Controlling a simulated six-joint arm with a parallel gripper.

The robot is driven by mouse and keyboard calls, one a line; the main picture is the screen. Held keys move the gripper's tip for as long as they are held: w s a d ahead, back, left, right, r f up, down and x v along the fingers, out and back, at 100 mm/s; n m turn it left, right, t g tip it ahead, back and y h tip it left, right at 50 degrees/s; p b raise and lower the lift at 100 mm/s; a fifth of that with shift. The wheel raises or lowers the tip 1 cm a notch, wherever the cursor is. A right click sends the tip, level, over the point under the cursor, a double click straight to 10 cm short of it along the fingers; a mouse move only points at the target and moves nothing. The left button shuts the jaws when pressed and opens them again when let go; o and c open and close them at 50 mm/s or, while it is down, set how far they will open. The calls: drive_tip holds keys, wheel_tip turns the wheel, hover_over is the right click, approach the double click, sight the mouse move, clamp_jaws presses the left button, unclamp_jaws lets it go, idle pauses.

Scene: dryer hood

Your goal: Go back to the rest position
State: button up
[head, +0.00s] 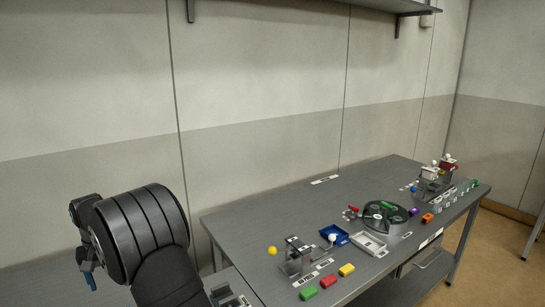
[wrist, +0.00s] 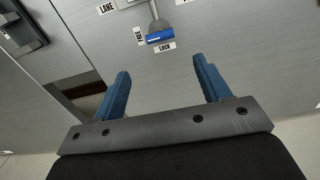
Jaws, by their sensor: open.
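My gripper (wrist: 161,70) is open in the wrist view, its two blue fingers apart with nothing between them. In the head view my gripper (head: 90,282) is at the lower left, fingers pointing down, left of the grey table (head: 228,222) and apart from the objects on it. In the wrist view a lever with a blue handle (wrist: 160,37) lies beyond the fingertips, beside a label reading LOCK (wrist: 164,48). The fingers do not touch it.
A shelf (head: 400,5) hangs on the wall above.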

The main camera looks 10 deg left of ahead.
wheel_tip(320, 180, down, 12)
drive_tip(key=shift+f, duration=0.15)
drive_tip(key=shift+r+n, duration=0.25)
drive_tip(key=shift+n, duration=0.55)
drive_tip(key=n, duration=1.1)
drive_tip(key=shift+n, duration=2.3)
drive_tip(key=shift+o, duration=0.2)
